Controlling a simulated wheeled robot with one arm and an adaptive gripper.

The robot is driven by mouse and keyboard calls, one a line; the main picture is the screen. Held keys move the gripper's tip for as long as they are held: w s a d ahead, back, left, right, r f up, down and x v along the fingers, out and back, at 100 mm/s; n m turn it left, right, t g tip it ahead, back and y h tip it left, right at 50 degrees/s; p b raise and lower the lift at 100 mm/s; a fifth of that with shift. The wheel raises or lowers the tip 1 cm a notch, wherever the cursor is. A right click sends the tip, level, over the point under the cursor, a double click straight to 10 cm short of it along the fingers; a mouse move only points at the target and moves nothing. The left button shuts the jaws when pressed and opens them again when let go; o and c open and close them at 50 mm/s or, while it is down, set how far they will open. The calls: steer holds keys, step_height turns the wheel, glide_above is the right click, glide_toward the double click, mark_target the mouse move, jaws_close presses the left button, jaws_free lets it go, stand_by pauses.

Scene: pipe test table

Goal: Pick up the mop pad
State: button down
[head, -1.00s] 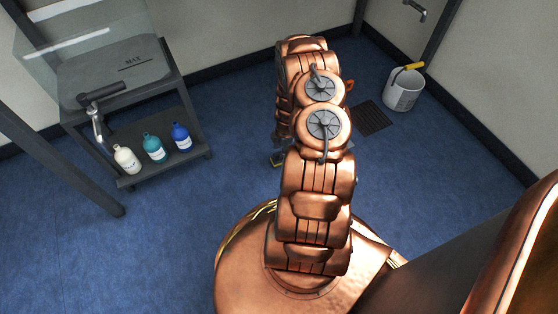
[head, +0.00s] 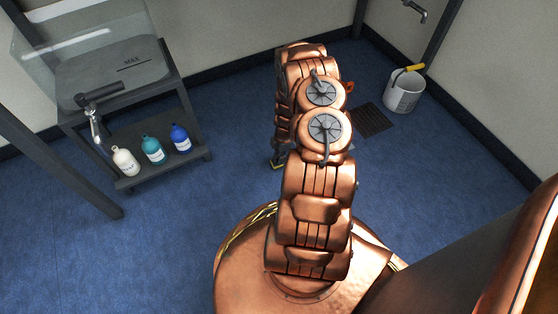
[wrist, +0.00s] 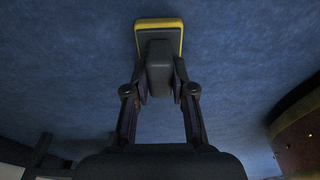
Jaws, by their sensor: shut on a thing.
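The mop pad (wrist: 158,24) shows at the top of the wrist view as a dark pad with a yellow edge and a dark raised block on it. My gripper (wrist: 160,82) is shut on the block, with one finger on each side. Blue floor lies beyond the pad; I cannot tell whether the pad touches it. In the head view my copper arm hides most of the gripper and the pad. Only a small yellow and dark bit shows at the arm's left side, and I cannot tell which part it is.
A dark shelf unit (head: 205,160) with a clear basin and tap stands at left, holding a white bottle (head: 125,162), a teal bottle (head: 153,150) and a blue bottle (head: 181,138). A white bucket (head: 404,94) and a floor drain (head: 371,120) are at right. Open floor lies between.

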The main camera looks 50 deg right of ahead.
mark_target(277, 155)
steer(key=shift+r+p, duration=0.45)
steer(key=shift+r, duration=0.2)
step_height(277, 155, up, 3)
steer(key=shift+w+p, duration=0.1)
steer(key=shift+p, duration=0.9)
steer(key=s+a+p, duration=0.1)
steer(key=s+a, duration=0.1)
steer(key=s, duration=0.5)
steer(key=s+a+p, duration=0.2)
steer(key=s+a, duration=0.1)
steer(key=s, duration=0.5)
steer(key=shift+s+r, duration=0.2)
steer(key=shift+r, duration=0.15)
